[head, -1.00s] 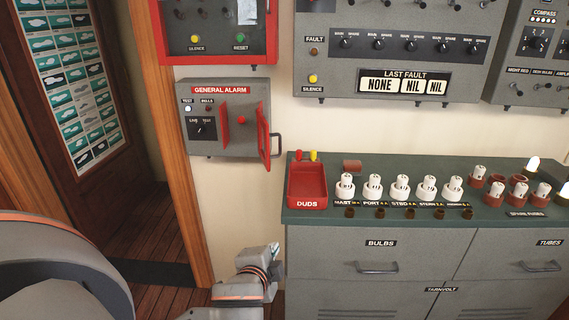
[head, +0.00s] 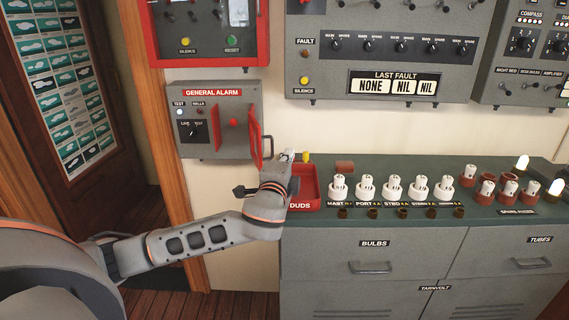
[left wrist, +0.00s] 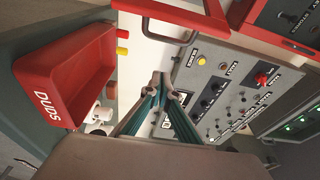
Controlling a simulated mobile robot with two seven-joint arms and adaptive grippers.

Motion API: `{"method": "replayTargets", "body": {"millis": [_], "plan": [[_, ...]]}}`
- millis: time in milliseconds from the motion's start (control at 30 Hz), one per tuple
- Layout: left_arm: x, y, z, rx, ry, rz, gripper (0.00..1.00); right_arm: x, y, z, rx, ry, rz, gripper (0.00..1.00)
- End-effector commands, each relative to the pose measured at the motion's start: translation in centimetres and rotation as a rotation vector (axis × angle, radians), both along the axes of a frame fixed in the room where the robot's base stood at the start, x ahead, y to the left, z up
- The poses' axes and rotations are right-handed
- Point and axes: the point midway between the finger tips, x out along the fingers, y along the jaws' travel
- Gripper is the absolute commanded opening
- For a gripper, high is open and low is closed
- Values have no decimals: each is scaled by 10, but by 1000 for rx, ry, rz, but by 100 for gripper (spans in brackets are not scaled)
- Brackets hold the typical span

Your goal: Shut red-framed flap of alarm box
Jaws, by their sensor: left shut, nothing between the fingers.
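The grey alarm box (head: 225,88), labelled GENERAL ALARM, is on the wall at left centre in the head view. Its red-framed flap (head: 255,138) stands open, swung out from the box, with a dark handle (head: 271,150) on its outer side. A red button (head: 233,122) shows inside the opening. My left gripper (head: 290,156) is just right of and below the flap, beside the handle; touch cannot be told. In the left wrist view its fingers (left wrist: 162,82) are shut and empty, with a red frame (left wrist: 175,10) and handle (left wrist: 168,36) above them. My right gripper is not in view.
The red DUDS tray (head: 305,190) is close to my left gripper on the green counter top (head: 420,222), and several white bulb holders (head: 366,187) stand to its right. A red-framed panel (head: 262,60) hangs above the alarm box. Bare wall (head: 215,185) lies below the box.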

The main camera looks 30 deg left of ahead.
Motion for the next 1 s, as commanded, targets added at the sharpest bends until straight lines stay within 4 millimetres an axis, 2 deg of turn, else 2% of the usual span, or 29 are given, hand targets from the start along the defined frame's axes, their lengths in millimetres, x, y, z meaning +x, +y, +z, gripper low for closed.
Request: {"method": "replayTargets", "body": {"millis": [200, 300, 500, 1000], "plan": [[41, 17, 2, 1, -2, 3, 0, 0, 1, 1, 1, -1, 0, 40], [28, 28, 0, 3, 2, 1, 0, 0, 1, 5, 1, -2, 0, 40], [16, 41, 0, 1, 1, 0, 0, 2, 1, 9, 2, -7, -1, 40], [12, 45, -1, -2, 1, -2, 0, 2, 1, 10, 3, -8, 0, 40]]}}
